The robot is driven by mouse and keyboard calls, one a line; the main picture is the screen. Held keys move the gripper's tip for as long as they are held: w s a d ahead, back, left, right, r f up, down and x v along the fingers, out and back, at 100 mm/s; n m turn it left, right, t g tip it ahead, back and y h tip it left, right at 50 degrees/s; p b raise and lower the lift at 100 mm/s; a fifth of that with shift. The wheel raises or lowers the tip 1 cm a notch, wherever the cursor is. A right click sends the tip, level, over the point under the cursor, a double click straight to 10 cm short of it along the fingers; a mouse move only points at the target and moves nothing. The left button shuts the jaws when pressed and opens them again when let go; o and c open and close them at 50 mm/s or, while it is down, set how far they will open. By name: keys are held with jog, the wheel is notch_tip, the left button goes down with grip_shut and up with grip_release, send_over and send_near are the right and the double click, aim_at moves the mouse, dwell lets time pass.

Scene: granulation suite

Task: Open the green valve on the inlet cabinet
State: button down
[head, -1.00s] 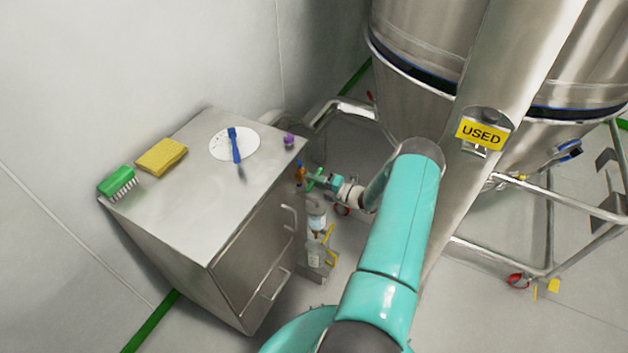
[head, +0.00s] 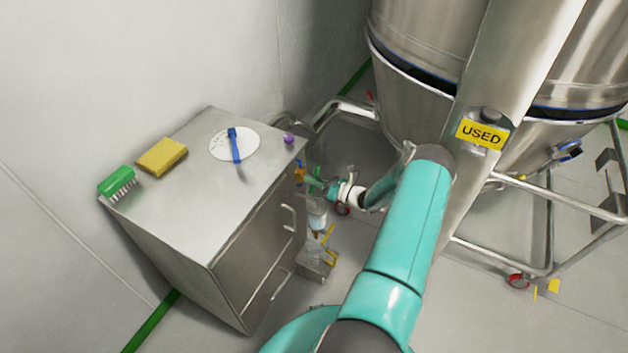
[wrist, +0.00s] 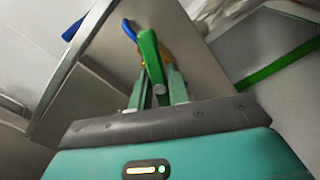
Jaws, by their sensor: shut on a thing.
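The inlet cabinet (head: 255,240) is a grey steel box at left centre in the head view. The green valve handle (wrist: 152,58) stands at its side in the wrist view, between the fingers of my gripper (wrist: 160,88). The fingers are shut on the handle. In the head view my gripper (head: 322,186) is small beside the cabinet's right side, and the handle is mostly hidden there. A blue handle (wrist: 129,30) and an orange-yellow part show just beyond the green one.
A green brush (head: 117,183), yellow sponge (head: 162,156), white disc (head: 246,140) with a blue tool and purple knob (head: 289,139) are on the cabinet top. A steel vessel (head: 415,90) on a tubular frame stands to the right. Bottles stand on the floor below my gripper.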

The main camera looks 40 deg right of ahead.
jog(key=n, duration=0.5)
jog(key=shift+s+d+n, duration=0.1)
jog(key=shift+n, duration=0.3)
dwell(0.4)
jog(key=c, duration=1.3)
grip_release()
jog(key=v, duration=1.3)
jog(key=shift+s, duration=0.4)
